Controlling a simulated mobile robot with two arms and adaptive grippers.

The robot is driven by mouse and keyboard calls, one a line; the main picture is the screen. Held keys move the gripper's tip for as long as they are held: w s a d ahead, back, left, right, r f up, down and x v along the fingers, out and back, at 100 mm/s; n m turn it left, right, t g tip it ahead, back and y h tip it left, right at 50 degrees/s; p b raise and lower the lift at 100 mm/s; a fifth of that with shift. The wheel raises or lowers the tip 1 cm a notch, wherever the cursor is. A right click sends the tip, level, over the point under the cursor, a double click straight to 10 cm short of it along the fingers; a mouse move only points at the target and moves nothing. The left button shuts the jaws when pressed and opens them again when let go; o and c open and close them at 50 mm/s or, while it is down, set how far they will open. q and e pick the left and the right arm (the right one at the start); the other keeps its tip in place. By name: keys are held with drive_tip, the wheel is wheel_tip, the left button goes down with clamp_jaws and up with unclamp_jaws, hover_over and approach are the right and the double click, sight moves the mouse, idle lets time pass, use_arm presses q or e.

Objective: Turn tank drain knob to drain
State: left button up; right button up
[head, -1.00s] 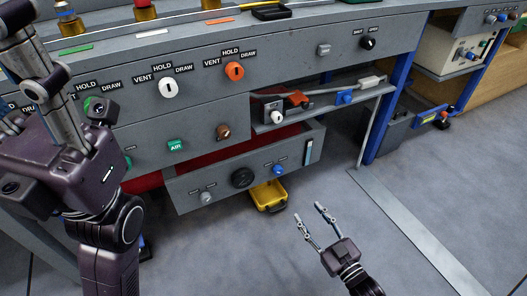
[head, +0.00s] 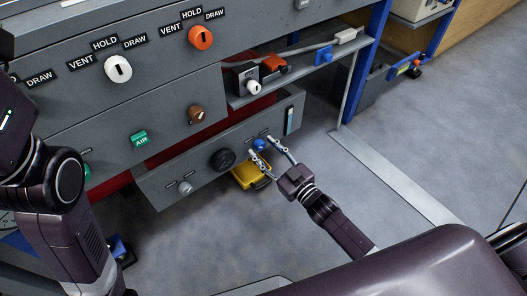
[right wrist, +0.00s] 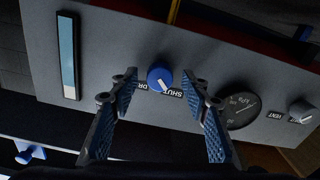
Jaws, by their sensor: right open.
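The blue drain knob (head: 260,144) is on the low grey tank panel (head: 205,170), near its right end. In the right wrist view the blue knob (right wrist: 158,75) shows a pale pointer mark. Beside it is an upside-down label reading SHUT, with a partly hidden one starting DR. The mark points toward the SHUT side. My right gripper (head: 263,147) is open in front of the knob. In the right wrist view its fingers stand either side of the knob, with no visible grip on it. Only links of my left arm show at the left; its gripper is out of view.
A black gauge (head: 222,159) and a grey vent knob (head: 185,188) share the panel. A yellow bin (head: 250,176) sits on the floor below. Floor to the right is open.

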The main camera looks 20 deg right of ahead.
drive_tip(key=shift+w+a, duration=0.1)
drive_tip(key=shift+w, duration=0.2)
drive_tip(key=c, duration=1.2)
drive_tip(key=shift+o, duration=0.2)
